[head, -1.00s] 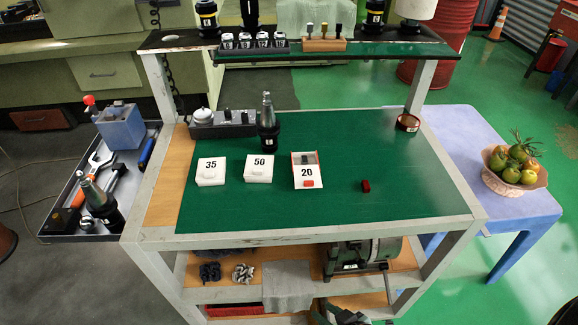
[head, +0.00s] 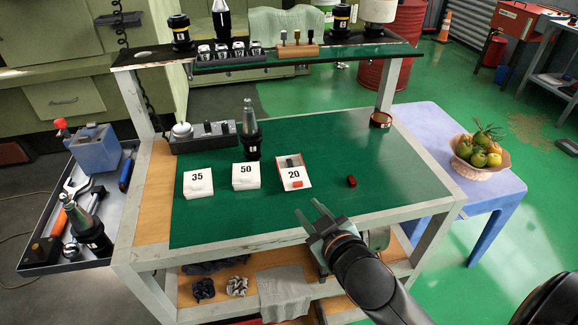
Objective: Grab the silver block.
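No loose silver block stands out on the green top of the cart (head: 330,140). A small grey block-like shape (head: 291,162) shows in the open white box (head: 294,175) marked 20; it is too small to tell what it is. A small dark red block (head: 351,181) lies alone to the right of the box. My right gripper (head: 318,216) comes in from the lower right, over the cart's front edge. It is open and empty, apart from the box and the red block. My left gripper is out of view.
White boxes marked 35 (head: 198,184) and 50 (head: 246,177) stand left of the open box, with a dark tool holder (head: 250,138) behind them. A raised shelf (head: 340,52) spans the back. A fruit basket (head: 480,155) stands on the blue table (head: 430,130). The top's right side is mostly clear.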

